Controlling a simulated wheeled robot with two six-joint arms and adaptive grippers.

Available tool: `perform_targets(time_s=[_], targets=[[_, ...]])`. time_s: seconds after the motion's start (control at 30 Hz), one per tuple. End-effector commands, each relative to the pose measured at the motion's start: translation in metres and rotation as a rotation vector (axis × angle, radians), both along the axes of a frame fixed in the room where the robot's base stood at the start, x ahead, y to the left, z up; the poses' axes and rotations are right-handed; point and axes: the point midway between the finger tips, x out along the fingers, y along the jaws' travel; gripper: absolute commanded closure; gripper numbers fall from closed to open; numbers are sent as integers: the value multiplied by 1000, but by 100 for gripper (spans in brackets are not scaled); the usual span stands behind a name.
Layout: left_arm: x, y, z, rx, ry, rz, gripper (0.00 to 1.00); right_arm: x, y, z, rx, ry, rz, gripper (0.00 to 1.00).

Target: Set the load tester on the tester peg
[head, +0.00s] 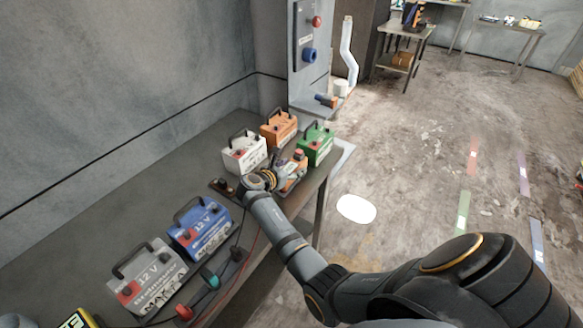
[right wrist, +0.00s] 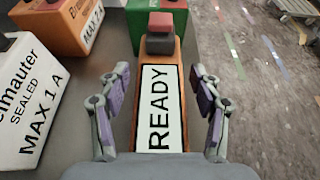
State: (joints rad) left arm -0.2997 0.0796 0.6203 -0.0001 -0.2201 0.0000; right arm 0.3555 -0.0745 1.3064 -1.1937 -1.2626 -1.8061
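An orange device with a white READY panel (right wrist: 160,108) and a red-and-grey top knob stands between the fingers of my right gripper (right wrist: 160,78); I take it for the load tester. The fingers are open, with a gap on each side of it. In the head view the device (head: 298,160) is partly hidden by my right gripper (head: 282,178), which is over the bench among the batteries. A dark plate with a small upright stub (head: 222,187) lies left of the gripper; I cannot tell whether it is the tester peg. My left gripper is out of view.
White (head: 244,153), orange (head: 279,129) and green (head: 317,145) batteries stand close around the right gripper. Blue (head: 200,230) and grey (head: 148,278) batteries, cables and a yellow device (head: 74,320) are nearer on the bench. A grey column (head: 310,55) stands at the bench's far end.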

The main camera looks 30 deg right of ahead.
Motion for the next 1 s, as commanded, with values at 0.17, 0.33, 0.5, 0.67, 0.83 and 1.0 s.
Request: perform_targets(time_s=[0.17,0.33,0.5,0.67,0.83,1.0], targets=[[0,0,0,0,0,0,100,0,0,-1,1,2,0,29],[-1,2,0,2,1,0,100,-1,1,0,3,3,-1,29],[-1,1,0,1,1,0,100,0,1,28,4,-3,-1,29],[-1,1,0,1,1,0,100,0,0,65,2,-3,-1,29],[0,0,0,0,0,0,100,0,0,91,1,-1,1,29],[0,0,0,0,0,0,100,0,0,99,1,3,0,29]])
